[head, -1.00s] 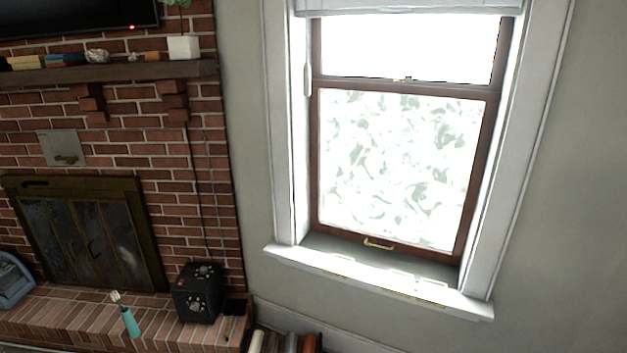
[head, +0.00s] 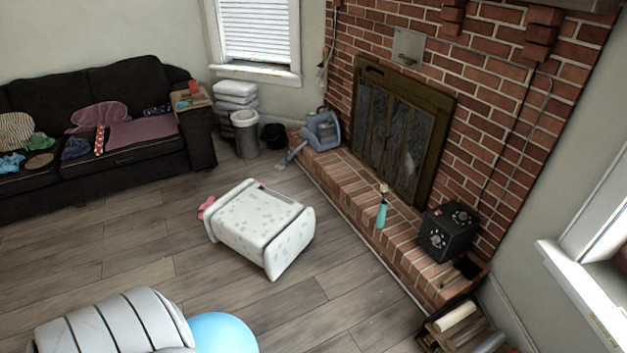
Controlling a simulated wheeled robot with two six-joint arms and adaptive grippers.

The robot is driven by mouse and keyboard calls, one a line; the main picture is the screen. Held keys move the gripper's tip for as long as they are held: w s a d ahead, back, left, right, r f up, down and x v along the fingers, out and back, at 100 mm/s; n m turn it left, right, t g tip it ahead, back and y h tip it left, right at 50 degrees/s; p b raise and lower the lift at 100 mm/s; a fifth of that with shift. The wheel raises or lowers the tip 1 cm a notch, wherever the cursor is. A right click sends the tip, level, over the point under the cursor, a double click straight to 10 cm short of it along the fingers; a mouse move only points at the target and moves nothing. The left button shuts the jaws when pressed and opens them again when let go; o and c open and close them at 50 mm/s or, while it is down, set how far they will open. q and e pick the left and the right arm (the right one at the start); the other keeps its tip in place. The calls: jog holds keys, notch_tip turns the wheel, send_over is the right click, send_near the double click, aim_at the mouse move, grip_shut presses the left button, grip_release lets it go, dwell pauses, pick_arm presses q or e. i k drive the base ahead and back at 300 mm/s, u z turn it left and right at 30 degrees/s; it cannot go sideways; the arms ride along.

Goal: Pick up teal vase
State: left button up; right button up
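A slim teal vase (head: 381,215) with a pale sprig at its top stands upright on the brick hearth (head: 345,188), in front of the dark fireplace doors. It is to the left of a black box-shaped device. Neither of my grippers shows in the head view.
A black device (head: 447,232) sits on the hearth's right end, beside a crate of rolls (head: 468,328). A tipped white spotted stool (head: 262,222) lies on the wood floor. A blue ball (head: 222,333) and grey ribbed seat (head: 115,322) are nearest.

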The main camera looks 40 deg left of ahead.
aim_at(379, 222)
jog(key=u, duration=1.2)
jog(key=i, duration=3.6)
jog(key=z, duration=1.75)
